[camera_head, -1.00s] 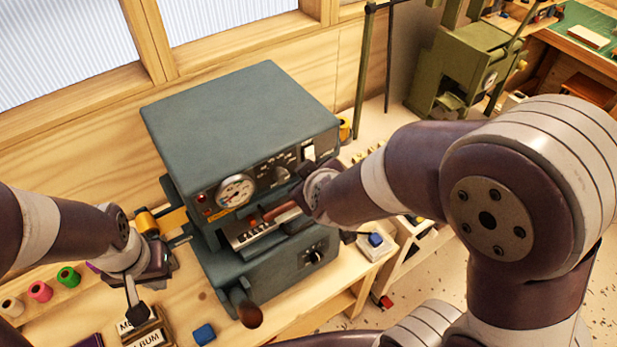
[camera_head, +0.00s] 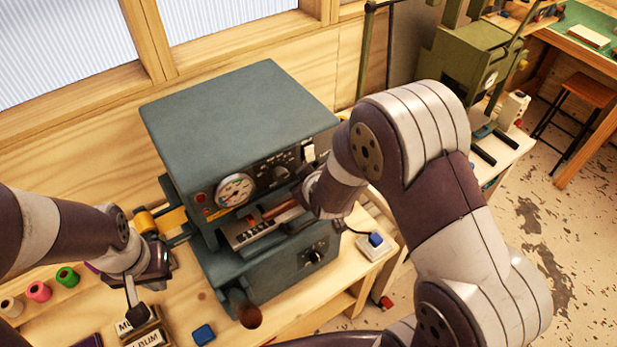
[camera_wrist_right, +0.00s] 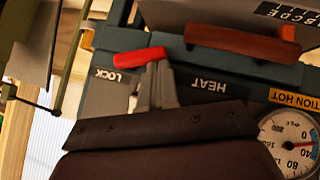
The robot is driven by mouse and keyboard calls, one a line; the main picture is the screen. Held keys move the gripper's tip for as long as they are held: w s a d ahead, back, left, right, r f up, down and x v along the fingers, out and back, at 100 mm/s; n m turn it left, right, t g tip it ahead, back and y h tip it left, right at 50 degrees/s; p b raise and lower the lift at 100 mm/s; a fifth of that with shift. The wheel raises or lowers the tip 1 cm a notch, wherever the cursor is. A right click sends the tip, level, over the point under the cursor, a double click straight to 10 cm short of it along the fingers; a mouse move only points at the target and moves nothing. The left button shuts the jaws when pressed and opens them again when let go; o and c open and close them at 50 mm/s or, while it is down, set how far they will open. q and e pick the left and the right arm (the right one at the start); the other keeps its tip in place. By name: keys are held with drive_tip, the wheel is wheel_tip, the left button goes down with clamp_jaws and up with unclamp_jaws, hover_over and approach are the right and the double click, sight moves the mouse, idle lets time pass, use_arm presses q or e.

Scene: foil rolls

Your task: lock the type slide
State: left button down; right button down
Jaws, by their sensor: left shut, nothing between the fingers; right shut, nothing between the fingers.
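The blue-grey press (camera_head: 235,110) stands on the bench with its type slide (camera_head: 265,230) at the front opening, a brown handle above it. In the right wrist view a red-tipped lever (camera_wrist_right: 140,57) lies beside the LOCK label (camera_wrist_right: 112,77). My right gripper (camera_wrist_right: 157,82) is shut and empty, its fingertips close to the red tip; I cannot tell whether they touch. In the head view my right wrist hides it at the press front. My left gripper (camera_head: 137,308) is shut and empty, pointing down over the lettered blocks (camera_head: 140,335) left of the press.
A dial gauge (camera_head: 235,190) is on the press front. A dark-knobbed lever (camera_head: 248,314) sticks out low. Coloured spools (camera_head: 67,277) and a blue block (camera_head: 203,334) are on the bench. A white switch box (camera_head: 376,246) is at right.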

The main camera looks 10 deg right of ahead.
drive_tip(key=shift+s+a+f+b, duration=0.1)
drive_tip(key=shift+a+f+b, duration=0.05)
drive_tip(key=shift+f+b, duration=0.25)
drive_tip(key=shift+s+a+f+b, duration=0.1)
drive_tip(key=shift+f+b, duration=0.15)
drive_tip(key=shift+f, duration=0.25)
drive_tip(key=shift+n+h, duration=0.3)
drive_tip(key=shift+h, duration=0.1)
drive_tip(key=shift+w, duration=0.15)
drive_tip(key=shift+r+p, duration=0.85)
drive_tip(key=shift+p, duration=0.2)
